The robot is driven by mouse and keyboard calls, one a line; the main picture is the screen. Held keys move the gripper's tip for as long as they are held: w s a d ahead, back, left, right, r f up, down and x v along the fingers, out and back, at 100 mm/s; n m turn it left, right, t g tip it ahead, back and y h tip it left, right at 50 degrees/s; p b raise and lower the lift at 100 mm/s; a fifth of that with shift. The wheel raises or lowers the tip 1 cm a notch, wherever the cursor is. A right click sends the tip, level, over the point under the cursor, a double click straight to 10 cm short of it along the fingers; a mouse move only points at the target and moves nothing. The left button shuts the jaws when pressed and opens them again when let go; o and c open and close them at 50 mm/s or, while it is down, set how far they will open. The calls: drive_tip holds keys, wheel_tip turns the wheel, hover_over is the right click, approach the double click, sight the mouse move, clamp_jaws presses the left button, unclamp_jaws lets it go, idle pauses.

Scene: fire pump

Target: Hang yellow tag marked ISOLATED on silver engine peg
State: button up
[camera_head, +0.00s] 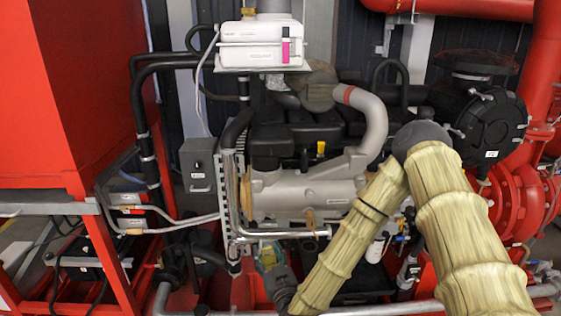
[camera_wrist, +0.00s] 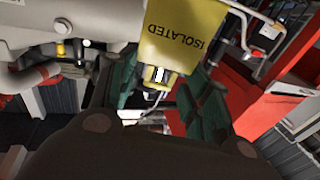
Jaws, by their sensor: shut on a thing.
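The yellow tag (camera_wrist: 183,38), with ISOLATED in black letters, shows in the wrist view between the green finger pads of my gripper (camera_wrist: 162,82). The gripper is shut on the tag's narrow end. In the head view my gripper (camera_head: 274,270) is low in front of the engine (camera_head: 310,190), at the lower end of my arm. The tag is small and hard to make out there. A silver rod (camera_head: 285,233) runs sideways along the engine's lower front, above my gripper. I cannot tell for certain which part is the peg. The tag appears apart from the rod.
A red cabinet (camera_head: 80,90) stands at the left, with a grey box (camera_head: 197,165) beside the engine. A white unit (camera_head: 260,45) sits above. Red pipework (camera_head: 515,190) fills the right. Hoses and metal pipes crowd the space around my gripper.

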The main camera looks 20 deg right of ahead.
drive_tip(key=w+d+r+t+p, duration=0.1)
drive_tip(key=w+d+r, duration=0.1)
drive_tip(key=w+r, duration=0.35)
drive_tip(key=w+d+r+h+p, duration=0.1)
drive_tip(key=w+d+r+p, duration=0.15)
drive_tip(key=r, duration=0.65)
drive_tip(key=w+d+r+t+p, duration=0.1)
drive_tip(key=w+d+r, duration=0.1)
drive_tip(key=w+r, duration=0.45)
drive_tip(key=shift+m, duration=0.3)
drive_tip(key=w, duration=0.2)
drive_tip(key=w+d, duration=0.1)
drive_tip(key=w, duration=0.2)
drive_tip(key=w+d, duration=0.1)
drive_tip(key=w, duration=0.1)
drive_tip(key=shift+w+r, duration=0.15)
drive_tip(key=shift+w, duration=0.1)
drive_tip(key=shift+w+d+b, duration=0.1)
drive_tip(key=shift+w+b, duration=0.35)
drive_tip(key=o, duration=1.1)
drive_tip(key=shift+c, duration=0.2)
